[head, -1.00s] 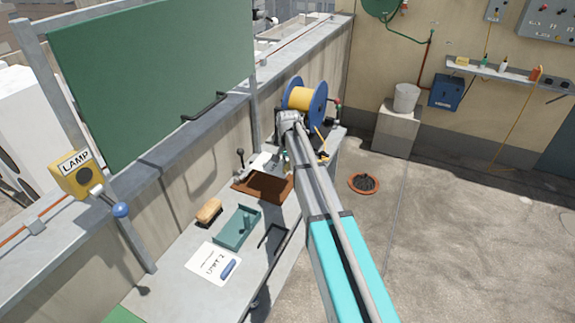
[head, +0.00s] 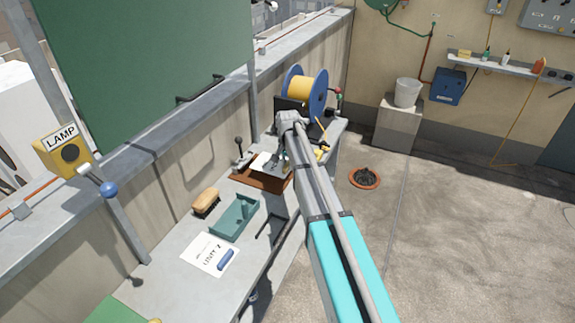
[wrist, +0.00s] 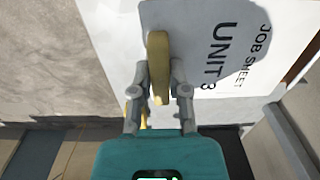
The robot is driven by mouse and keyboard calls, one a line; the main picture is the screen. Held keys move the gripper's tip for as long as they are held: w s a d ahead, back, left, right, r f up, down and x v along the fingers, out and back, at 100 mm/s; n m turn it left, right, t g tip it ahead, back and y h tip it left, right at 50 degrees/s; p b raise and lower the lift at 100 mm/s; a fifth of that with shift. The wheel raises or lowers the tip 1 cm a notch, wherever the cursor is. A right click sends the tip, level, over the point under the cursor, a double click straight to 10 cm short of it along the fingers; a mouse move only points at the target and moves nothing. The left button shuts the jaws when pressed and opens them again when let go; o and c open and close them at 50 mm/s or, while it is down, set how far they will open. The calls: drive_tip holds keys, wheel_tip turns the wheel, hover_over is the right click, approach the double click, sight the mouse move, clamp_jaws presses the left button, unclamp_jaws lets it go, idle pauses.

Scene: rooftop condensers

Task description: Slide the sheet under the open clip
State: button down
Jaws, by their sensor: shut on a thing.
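In the wrist view my gripper (wrist: 159,76) is shut on a tan-yellow tab (wrist: 158,50) at the edge of a sheet (wrist: 208,22) lettered "JOB SHEET UNIT 3". The sheet extends away from the fingers, part shaded and part sunlit. In the head view the white sheet (head: 264,162) lies over part of a brown board (head: 262,181) on the bench; whether they touch is unclear. A ball-topped lever on a small grey base (head: 243,160), possibly the clip, stands at the board's left back corner. Its opening cannot be made out. My arm hides the board's right side.
Along the bench (head: 180,285) are a brush (head: 206,202), a green tray (head: 235,219) and another paper (head: 206,252) with a blue object on it. A blue-flanged reel (head: 307,88) stands at the far end. The parapet wall bounds the left; open floor lies right.

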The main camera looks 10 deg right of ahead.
sight(277, 166)
drive_tip(key=shift+f+b, duration=1.85)
drive_tip(key=shift+f, duration=0.25)
drive_tip(key=shift+w+a+f, duration=0.1)
drive_tip(key=shift+w+a, duration=0.6)
drive_tip(key=shift+a, duration=0.25)
drive_tip(key=shift+w+a+f, duration=0.1)
drive_tip(key=shift+w+a, duration=0.55)
drive_tip(key=shift+a, duration=0.25)
drive_tip(key=shift+s+f+b, duration=0.15)
drive_tip(key=shift+f+b, duration=0.15)
drive_tip(key=shift+b, duration=0.3)
drive_tip(key=c, duration=0.5)
unclamp_jaws()
drive_tip(key=shift+f, duration=0.1)
drive_tip(key=shift+c, duration=0.2)
